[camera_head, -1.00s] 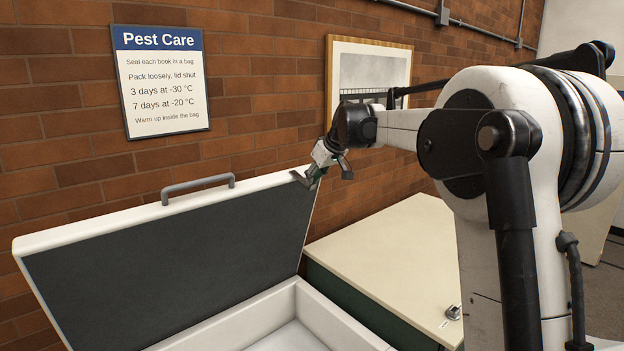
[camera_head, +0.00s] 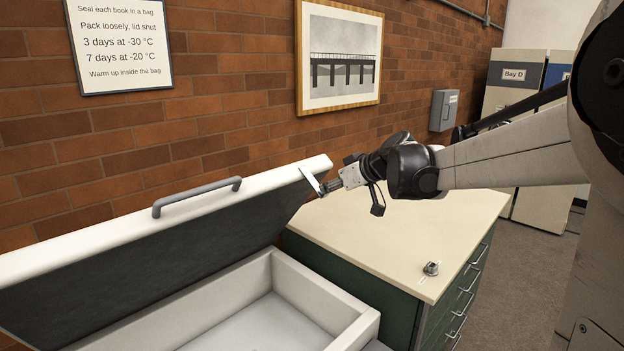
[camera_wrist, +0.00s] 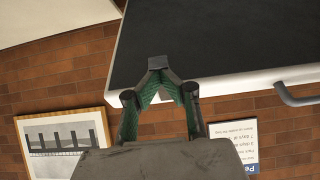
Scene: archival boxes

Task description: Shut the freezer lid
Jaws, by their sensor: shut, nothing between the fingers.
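The freezer lid (camera_head: 150,245) is raised and tilted over the open white freezer (camera_head: 325,298), with its dark inner face showing. A grey handle (camera_head: 197,196) is on the lid's upper edge. My gripper (camera_head: 322,190) is at the lid's upper right corner, shut with nothing in it. In the wrist view the gripper's closed tips (camera_wrist: 158,66) overlap the dark inner face of the lid (camera_wrist: 220,40) near its white edge. I cannot tell whether they touch it. The handle also shows at the right of the wrist view (camera_wrist: 298,98).
A green cabinet with a cream top (camera_head: 400,230) stands right of the freezer, with a small metal object (camera_head: 431,268) on it. A brick wall (camera_head: 230,110) stands behind, with a framed picture (camera_head: 340,55) and a sign (camera_head: 120,45). Floor shows at the right.

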